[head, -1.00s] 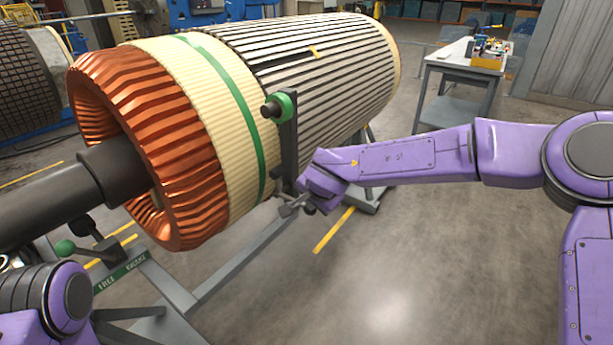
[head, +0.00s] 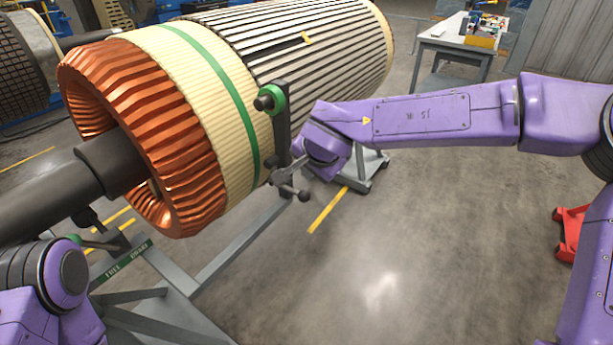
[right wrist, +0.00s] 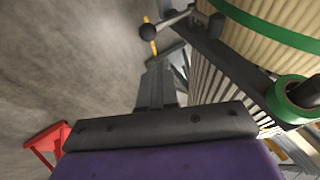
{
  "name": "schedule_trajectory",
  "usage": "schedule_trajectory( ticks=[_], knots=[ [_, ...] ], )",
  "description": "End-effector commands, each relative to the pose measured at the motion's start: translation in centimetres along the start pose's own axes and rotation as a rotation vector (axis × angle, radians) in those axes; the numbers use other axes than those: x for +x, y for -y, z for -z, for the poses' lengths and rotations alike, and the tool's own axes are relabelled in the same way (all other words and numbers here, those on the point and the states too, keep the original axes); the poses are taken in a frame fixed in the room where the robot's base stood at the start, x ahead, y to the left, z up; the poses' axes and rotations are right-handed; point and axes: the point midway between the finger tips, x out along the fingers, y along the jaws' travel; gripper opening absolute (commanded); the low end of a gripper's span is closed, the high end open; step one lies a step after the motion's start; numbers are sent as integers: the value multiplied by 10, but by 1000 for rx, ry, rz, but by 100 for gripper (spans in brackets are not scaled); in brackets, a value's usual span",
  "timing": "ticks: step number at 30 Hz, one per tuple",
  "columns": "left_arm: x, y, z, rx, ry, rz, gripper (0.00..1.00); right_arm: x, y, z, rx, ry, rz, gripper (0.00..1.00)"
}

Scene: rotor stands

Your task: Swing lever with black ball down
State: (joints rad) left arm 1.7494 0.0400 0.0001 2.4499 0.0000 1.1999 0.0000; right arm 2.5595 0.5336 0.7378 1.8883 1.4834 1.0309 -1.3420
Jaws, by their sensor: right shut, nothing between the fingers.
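The lever ends in a black ball (head: 304,195) beside the lower end of the upright dark bar (head: 283,130), in front of the rotor. Its grey rod slopes down to the right from the pivot. In the right wrist view the black ball (right wrist: 148,32) shows on its grey rod near the top. My right gripper (head: 290,168) points toward the lever just above the ball. In the right wrist view my right gripper (right wrist: 155,75) is shut and empty, its tips short of the ball; contact is not clear. My left gripper is out of view.
A large rotor (head: 160,150) with copper windings fills the left. A green-ringed knob (head: 270,99) tops the upright bar. A FREE/BRAKE plate (head: 125,262) is at lower left. A workbench (head: 455,45) stands behind; the floor at right is mostly clear, with a red stand (head: 568,232).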

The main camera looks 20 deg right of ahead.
Motion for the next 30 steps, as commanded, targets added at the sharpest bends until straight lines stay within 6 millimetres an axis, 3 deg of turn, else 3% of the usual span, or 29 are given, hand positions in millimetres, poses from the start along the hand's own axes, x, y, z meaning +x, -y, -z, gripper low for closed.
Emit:
schedule_trajectory(
  ticks=[3, 7, 17, 22, 23, 25, 27, 30],
  knots=[
    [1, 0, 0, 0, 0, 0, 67, -17, 1, 0, 0, 0, 2, 0],
    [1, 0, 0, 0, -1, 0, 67, -26, 1, 0, 0, 0, 1, 0],
    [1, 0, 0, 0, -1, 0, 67, -27, 1, 0, 7, 0, 0, 0],
    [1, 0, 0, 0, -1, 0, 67, -24, 1, 10, 201, -73, 27, 0],
    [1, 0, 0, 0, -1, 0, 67, -18, -5, 15, 237, -120, 36, 0],
    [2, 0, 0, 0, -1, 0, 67, 15, -35, 20, 271, -249, 35, 0],
    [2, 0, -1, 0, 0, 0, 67, 58, -80, 11, 248, -335, 13, 0],
    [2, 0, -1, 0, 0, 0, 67, 108, -150, -14, 161, -376, -19, 0]
  ],
)
